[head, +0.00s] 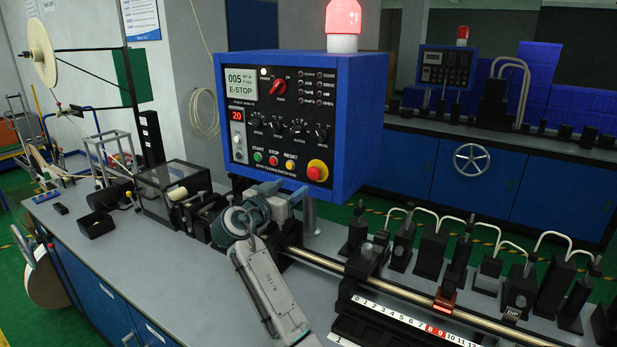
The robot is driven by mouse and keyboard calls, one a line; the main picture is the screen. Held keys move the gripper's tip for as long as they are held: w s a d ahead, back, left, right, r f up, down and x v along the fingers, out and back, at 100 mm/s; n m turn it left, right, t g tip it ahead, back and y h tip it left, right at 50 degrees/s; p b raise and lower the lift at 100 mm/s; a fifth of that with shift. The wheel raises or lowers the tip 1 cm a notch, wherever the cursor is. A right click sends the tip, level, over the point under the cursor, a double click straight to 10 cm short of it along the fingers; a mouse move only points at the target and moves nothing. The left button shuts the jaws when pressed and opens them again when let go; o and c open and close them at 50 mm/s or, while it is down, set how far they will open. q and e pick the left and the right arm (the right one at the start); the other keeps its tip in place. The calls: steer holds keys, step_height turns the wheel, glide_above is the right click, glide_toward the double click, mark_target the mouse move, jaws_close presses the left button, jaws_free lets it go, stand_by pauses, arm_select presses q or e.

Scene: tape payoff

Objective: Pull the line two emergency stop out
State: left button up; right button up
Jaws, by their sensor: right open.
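A blue control box (358,120) with a black front panel stands at the middle of the bench. Its display (241,91) reads "005" and "E-STOP". A red mushroom emergency stop (317,170) on a yellow base sits at the panel's lower right. Whether it is pressed in or out I cannot tell. A lit red beacon (343,18) tops the box. No line number is legible on the box. My right gripper (290,203) is just below the panel, apart from the emergency stop, open, with its fingers partly hidden. My left gripper is not in view.
A second blue control box (447,67) with a red beacon stands on the far bench. A metal rod (400,293), a ruler (415,322) and several black fixtures (432,250) fill the right front. A reel (41,52) stands left.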

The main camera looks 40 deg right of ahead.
mark_target(312, 173)
steer(key=p+x, duration=0.5)
steer(key=x, duration=0.4)
steer(key=shift+d+r, duration=0.1)
steer(key=shift+d, duration=0.55)
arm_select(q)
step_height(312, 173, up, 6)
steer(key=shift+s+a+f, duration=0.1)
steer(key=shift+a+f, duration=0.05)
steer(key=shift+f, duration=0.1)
arm_select(e)
steer(key=shift+c, duration=0.3)
